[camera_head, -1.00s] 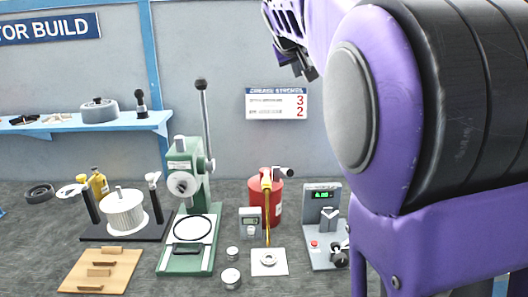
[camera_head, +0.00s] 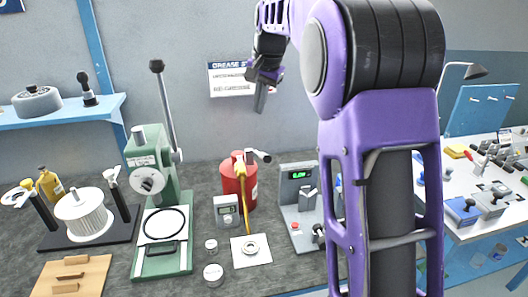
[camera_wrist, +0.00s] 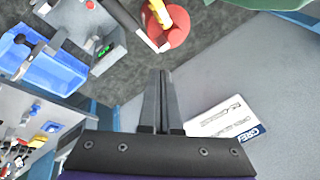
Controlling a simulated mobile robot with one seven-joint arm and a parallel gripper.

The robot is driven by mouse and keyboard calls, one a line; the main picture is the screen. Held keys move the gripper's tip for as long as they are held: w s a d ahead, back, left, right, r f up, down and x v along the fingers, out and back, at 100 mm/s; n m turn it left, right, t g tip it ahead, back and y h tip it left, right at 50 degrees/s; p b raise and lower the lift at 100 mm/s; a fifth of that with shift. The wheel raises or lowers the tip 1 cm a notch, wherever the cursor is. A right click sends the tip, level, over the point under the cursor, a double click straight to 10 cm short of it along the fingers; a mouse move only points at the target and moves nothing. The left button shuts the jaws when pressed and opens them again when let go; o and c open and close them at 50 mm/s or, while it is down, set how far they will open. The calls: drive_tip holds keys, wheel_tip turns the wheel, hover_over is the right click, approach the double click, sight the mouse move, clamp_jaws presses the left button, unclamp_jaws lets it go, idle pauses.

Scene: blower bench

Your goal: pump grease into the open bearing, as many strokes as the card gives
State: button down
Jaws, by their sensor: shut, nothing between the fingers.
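The red grease pump (camera_head: 231,190) stands on the bench with a dark lever on top; a yellow hose (camera_head: 243,215) runs down from it to the open bearing (camera_head: 250,248) on a white pad. My gripper (camera_head: 262,108) is shut and empty, high in front of the wall, above the pump. The pump also shows in the wrist view (camera_wrist: 175,27).
A green press (camera_head: 160,205) with a tall lever stands left of the pump. A grey device with a green display (camera_head: 298,205) stands to its right. Two small tins (camera_head: 213,275) sit near the bearing. A side table (camera_head: 475,225) with tools is at right.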

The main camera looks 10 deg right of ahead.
drive_tip(key=shift+f, duration=0.1)
drive_tip(key=b, duration=0.9)
hover_over(261, 155)
drive_tip(key=w, duration=0.2)
drive_tip(key=f, duration=0.6)
drive_tip(key=shift+d, duration=0.3)
drive_tip(key=shift+s+f+b, duration=0.6)
drive_tip(key=shift+f+b, duration=0.1)
drive_tip(key=shift+f, duration=0.15)
drive_tip(key=shift+f, duration=0.15)
drive_tip(key=shift+s+f, duration=0.15)
drive_tip(key=shift+f, duration=0.1)
